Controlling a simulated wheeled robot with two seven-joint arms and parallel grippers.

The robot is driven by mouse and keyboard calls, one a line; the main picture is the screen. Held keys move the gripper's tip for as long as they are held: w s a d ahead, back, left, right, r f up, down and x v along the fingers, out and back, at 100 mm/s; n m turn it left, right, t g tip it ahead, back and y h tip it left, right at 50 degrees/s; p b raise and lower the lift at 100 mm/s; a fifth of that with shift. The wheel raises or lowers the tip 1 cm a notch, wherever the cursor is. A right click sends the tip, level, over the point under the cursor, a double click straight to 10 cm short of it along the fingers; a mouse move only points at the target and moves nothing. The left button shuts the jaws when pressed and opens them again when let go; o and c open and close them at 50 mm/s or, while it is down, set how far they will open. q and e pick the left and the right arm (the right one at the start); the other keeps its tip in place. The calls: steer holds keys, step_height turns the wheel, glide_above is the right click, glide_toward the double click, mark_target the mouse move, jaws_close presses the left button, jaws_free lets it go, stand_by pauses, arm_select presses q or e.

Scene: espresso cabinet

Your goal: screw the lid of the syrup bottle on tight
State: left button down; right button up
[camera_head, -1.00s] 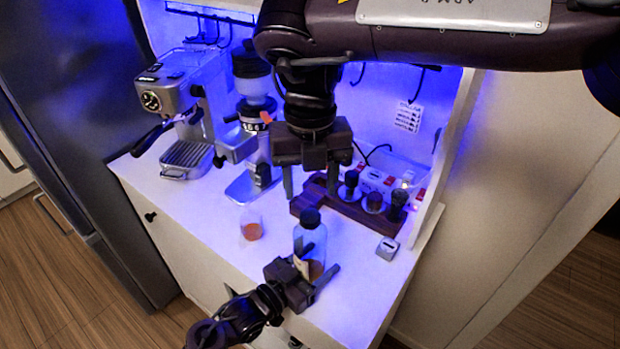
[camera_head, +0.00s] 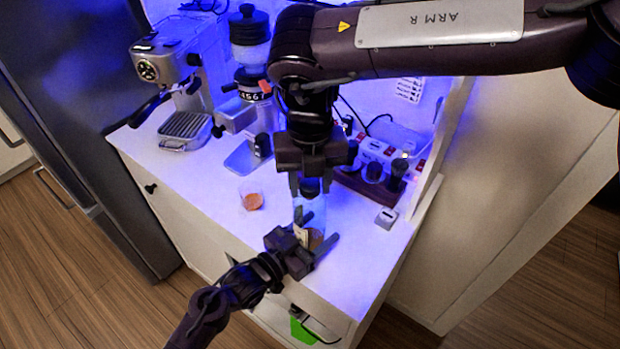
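The syrup bottle (camera_head: 297,211) stands upright near the counter's front edge, clear above with amber liquid low inside. Its dark lid (camera_head: 311,187) sits at the top of the neck; how tight it is cannot be seen. My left gripper (camera_head: 317,231) comes from the front left, with its fingers on either side of the bottle's body, and looks shut on it. My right gripper (camera_head: 310,189) points down from above. Its fingers are on either side of the lid, with a small gap seeming to show, so it looks open. The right gripper partly hides the lid.
A small glass of amber liquid (camera_head: 251,200) stands left of the bottle. Behind are a grinder (camera_head: 250,60), an espresso machine (camera_head: 165,65) and a dark rack (camera_head: 362,186) with knobbed tools. A small grey box (camera_head: 386,218) stands at right.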

steer(key=c, duration=0.5)
steer(key=o, duration=1)
steer(key=shift+r, duration=0.1)
step_height(320, 180, up, 12)
steer(key=shift+f, duration=0.1)
arm_select(q)
steer(key=shift+c, duration=1.5)
jaws_free()
